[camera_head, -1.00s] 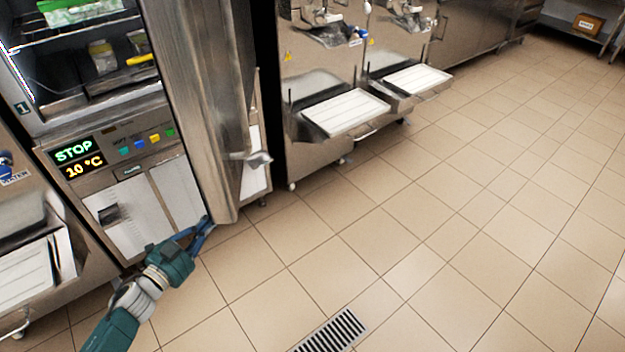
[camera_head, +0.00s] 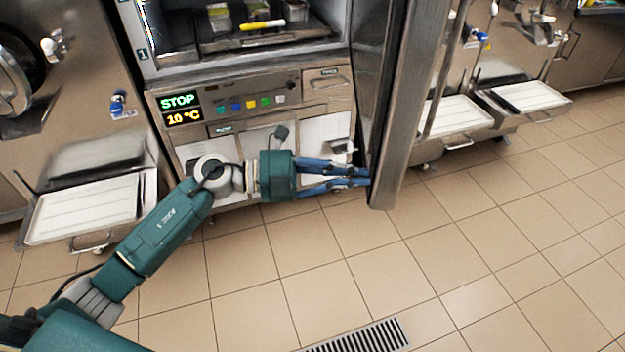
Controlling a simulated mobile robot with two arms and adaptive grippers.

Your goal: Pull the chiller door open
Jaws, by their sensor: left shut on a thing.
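The chiller (camera_head: 300,75) stands in the upper middle with its inside in view. Its tall steel door (camera_head: 401,110) stands swung out at the right side of the opening, seen nearly edge-on. My left gripper (camera_head: 366,177) reaches across from the left, low in front of the chiller. Its blue fingers are shut on the lower part of the door's edge; the exact contact is partly hidden behind the door edge. My right gripper is not in view.
A panel (camera_head: 240,104) below the opening reads STOP and 10 °C. Machines with white trays (camera_head: 84,209) (camera_head: 455,118) stand on both sides. A drain grate (camera_head: 362,338) lies in the clear tiled floor in front.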

